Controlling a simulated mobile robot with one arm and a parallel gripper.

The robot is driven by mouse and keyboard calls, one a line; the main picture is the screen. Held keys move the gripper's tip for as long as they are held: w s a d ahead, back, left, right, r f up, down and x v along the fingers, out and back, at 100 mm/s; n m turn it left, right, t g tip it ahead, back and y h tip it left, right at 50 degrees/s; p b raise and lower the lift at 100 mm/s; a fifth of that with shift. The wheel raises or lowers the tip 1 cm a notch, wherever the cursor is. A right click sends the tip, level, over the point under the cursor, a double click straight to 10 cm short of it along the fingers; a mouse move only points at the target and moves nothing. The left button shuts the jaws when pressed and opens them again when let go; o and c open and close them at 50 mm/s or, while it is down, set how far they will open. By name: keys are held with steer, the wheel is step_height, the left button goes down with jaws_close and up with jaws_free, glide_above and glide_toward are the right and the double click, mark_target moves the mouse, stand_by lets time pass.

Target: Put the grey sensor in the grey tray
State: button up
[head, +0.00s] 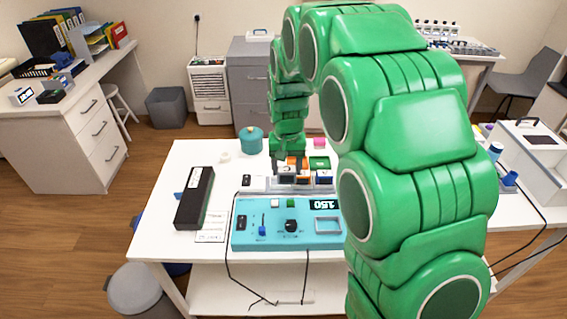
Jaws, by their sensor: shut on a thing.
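My gripper (288,168) is at the end of my green arm, over the middle of the white table, behind the teal panel. It is shut on a small grey piece, which looks like the grey sensor (287,178); the fingers hide part of it. A low, long grey tray-like holder (262,186) lies right under and around the gripper, just behind the panel. I cannot tell whether the sensor touches it. Small orange, white and blue blocks stand close beside the gripper on its right.
The teal panel (270,222) with its display and knobs is at the front. A long black box (195,198) lies left. The table's left back is mostly clear.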

steer(key=shift+s+d+r, duration=0.15)
steer(key=shift+s+r, duration=0.2)
steer(key=shift+s, duration=0.4)
steer(key=shift+s+d+r, duration=0.2)
steer(key=shift+s+r, duration=0.15)
steer(key=shift+s, duration=0.35)
steer(key=shift+s+d+r, duration=0.15)
steer(key=shift+s+r, duration=0.2)
steer(key=shift+s, duration=0.4)
